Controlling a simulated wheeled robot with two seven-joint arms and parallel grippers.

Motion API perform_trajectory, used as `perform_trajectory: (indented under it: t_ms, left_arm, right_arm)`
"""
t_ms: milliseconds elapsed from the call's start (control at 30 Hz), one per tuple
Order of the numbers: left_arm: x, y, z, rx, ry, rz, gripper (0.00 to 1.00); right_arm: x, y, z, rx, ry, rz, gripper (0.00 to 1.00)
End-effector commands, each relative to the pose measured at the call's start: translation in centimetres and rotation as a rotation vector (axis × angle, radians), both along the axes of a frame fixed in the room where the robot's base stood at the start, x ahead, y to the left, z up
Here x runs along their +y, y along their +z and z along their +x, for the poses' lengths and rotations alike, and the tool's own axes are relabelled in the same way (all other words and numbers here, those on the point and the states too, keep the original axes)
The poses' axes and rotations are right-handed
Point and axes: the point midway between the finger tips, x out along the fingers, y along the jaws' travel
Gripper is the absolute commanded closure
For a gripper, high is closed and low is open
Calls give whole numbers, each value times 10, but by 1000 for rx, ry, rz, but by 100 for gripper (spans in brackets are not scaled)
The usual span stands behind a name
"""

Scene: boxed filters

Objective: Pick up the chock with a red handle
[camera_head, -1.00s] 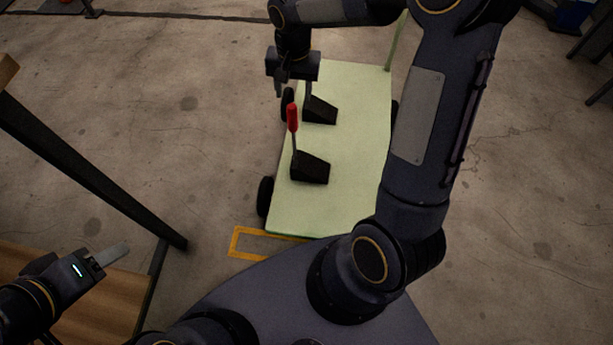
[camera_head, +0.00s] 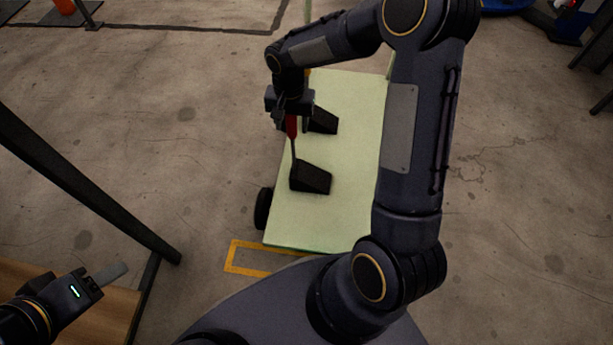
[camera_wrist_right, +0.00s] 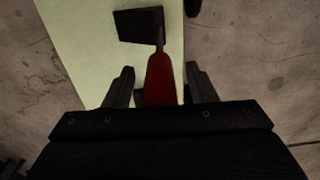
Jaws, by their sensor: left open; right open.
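The black chock (camera_head: 310,178) with a red handle (camera_head: 292,127) sits on the pale green cart top (camera_head: 350,215). Its handle stands up from the chock's left end. My right gripper (camera_head: 291,116) is open above the chock, at the top of the handle. In the right wrist view the red handle (camera_wrist_right: 161,80) lies between the two open fingers (camera_wrist_right: 160,88), with gaps on both sides, and the chock (camera_wrist_right: 138,25) shows beyond. My left gripper (camera_head: 105,278) is open and empty at the lower left, far from the cart.
A second black chock (camera_head: 322,120) sits farther back on the cart, partly behind my right gripper. A wooden table (camera_head: 105,318) with a dark frame is at the lower left. A yellow floor marking (camera_head: 232,258) lies by the cart's near edge.

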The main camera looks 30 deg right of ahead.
Motion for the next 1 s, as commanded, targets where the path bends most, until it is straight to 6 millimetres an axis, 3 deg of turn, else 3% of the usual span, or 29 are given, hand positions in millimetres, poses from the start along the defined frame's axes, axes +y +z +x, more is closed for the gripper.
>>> perform_trajectory:
  t_ms: [67, 433, 767, 1000]
  left_arm:
    - [0, 1, 0, 0, 0, 0, 49]
    - [0, 0, 0, 0, 0, 0, 49]
    - [0, 2, 0, 0, 0, 0, 49]
    - [0, 8, 0, 0, 0, 0, 49]
  right_arm:
    - [0, 1, 0, 0, 0, 0, 50]
    - [0, 1, 0, 1, 0, -1, 98]
    - [0, 4, 1, -2, 0, 0, 100]
    - [-1, 21, 1, -4, 0, -2, 100]
